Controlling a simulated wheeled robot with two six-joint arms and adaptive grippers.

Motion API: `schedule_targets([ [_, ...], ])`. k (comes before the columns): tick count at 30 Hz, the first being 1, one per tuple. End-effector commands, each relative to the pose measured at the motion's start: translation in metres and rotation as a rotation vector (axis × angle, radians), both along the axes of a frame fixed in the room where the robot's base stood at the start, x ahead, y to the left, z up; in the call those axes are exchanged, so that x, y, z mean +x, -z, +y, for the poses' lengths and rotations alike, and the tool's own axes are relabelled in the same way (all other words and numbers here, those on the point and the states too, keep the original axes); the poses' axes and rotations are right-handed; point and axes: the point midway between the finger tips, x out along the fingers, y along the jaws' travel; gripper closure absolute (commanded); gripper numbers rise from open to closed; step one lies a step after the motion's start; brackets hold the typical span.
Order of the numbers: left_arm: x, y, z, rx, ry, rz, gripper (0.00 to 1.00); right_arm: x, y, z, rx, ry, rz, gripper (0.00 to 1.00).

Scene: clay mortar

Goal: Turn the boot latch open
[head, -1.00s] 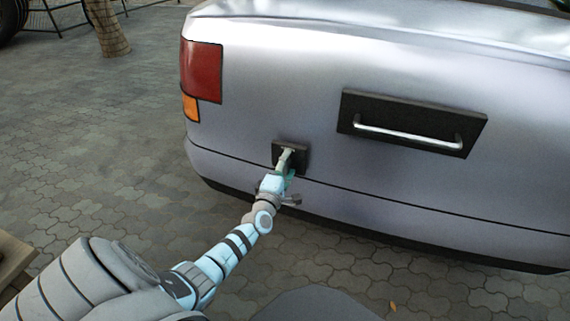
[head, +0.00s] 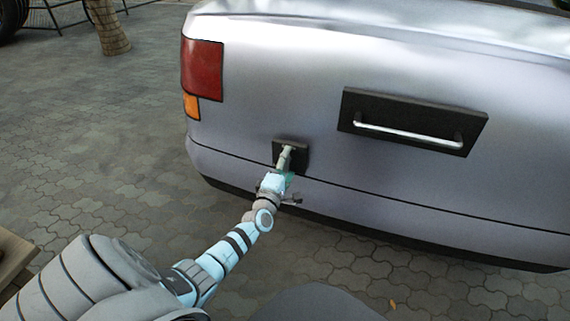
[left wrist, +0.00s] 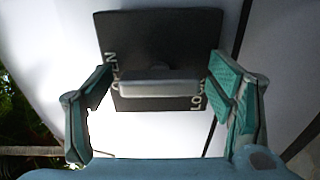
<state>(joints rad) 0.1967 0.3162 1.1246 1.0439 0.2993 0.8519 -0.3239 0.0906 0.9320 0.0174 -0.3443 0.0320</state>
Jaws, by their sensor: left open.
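The boot latch is a black square plate (head: 300,157) with a pale grey lever (head: 285,157), low on the rear of the silver car, below the tail light. My left gripper (head: 284,175) is open at the lever. In the left wrist view the lever (left wrist: 160,84) lies crosswise between the two spread teal fingers (left wrist: 164,88), with a gap at the left finger and a narrow one at the right. The plate (left wrist: 160,30) carries lettering: OPEN on the left, and a partly hidden word starting LO on the right. My right gripper is not in view.
A silver bar handle (head: 408,131) on a black backing (head: 465,120) sits to the right on the boot. The red tail light (head: 203,72) is up to the left. Paved ground (head: 110,150) is open left of the car.

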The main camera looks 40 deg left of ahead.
Motion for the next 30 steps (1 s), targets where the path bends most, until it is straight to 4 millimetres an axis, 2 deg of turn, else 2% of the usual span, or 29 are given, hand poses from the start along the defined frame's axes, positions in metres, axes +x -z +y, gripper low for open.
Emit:
schedule_targets([
  [5,-0.011,0.001,-0.004,-0.001,0.0,0.0,0.25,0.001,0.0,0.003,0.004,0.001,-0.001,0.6],
  [15,-0.094,0.001,-0.033,-0.001,0.001,0.003,0.25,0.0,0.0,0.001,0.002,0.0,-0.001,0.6],
  [18,-0.108,0.001,-0.038,-0.001,0.001,0.002,0.25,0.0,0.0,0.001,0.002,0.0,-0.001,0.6],
  [21,-0.114,0.0,-0.04,0.0,0.0,0.0,0.25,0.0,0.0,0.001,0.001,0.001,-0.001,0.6],
  [30,-0.114,0.0,-0.04,0.0,0.0,0.0,0.25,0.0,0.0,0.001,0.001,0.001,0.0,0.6],
])
